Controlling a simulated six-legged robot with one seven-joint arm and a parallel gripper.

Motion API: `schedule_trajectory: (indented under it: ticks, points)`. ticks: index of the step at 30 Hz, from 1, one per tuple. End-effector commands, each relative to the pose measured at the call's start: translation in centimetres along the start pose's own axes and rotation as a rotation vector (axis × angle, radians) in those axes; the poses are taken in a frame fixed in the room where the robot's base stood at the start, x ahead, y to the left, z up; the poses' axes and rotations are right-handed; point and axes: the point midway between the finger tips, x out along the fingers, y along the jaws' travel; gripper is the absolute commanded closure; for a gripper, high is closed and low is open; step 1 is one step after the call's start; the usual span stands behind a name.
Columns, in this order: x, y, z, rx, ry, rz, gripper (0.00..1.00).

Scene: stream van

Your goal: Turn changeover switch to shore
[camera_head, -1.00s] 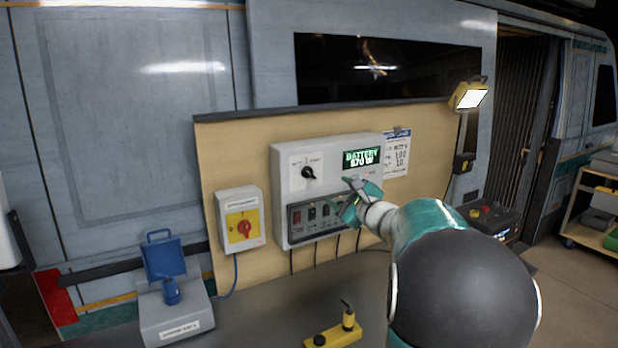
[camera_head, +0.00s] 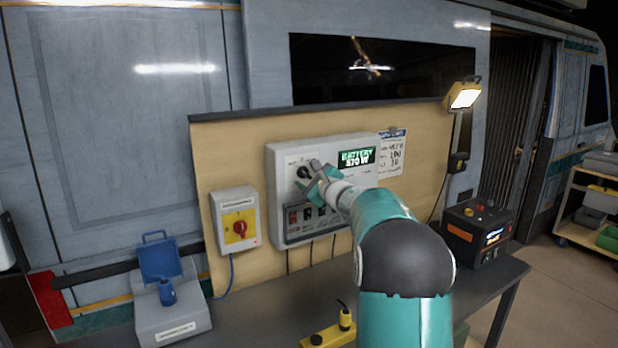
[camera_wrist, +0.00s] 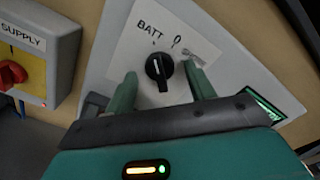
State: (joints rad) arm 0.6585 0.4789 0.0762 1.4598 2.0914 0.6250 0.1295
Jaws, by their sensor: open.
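The changeover switch (camera_wrist: 158,68) is a black rotary knob on a white label plate. In the wrist view its white pointer mark aims up and left, toward the BATT side; "0" is at upper right, and the lettering beyond is partly hidden by a finger. My gripper (camera_wrist: 158,88) is open, with one green finger on each side of the knob; I cannot tell whether either touches it. In the head view my gripper (camera_head: 312,182) is at the grey panel (camera_head: 330,147), just below the knob (camera_head: 303,171).
A grey box with a red knob on a yellow plate (camera_head: 239,228) is mounted left of the panel. Breakers sit low on the panel. A blue-lidded socket (camera_head: 160,258), a yellow block (camera_head: 322,336) and a dark power unit (camera_head: 478,228) stand on the bench. A lamp (camera_head: 463,95) is at upper right.

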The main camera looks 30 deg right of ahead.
Motion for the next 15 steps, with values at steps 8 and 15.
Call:
schedule_trajectory:
  ticks: [8,15]
  points:
    - [0.00,-0.01,0.01,-0.001,0.000,0.000,0.59]
    - [-0.01,0.01,0.01,0.000,0.000,0.000,0.89]
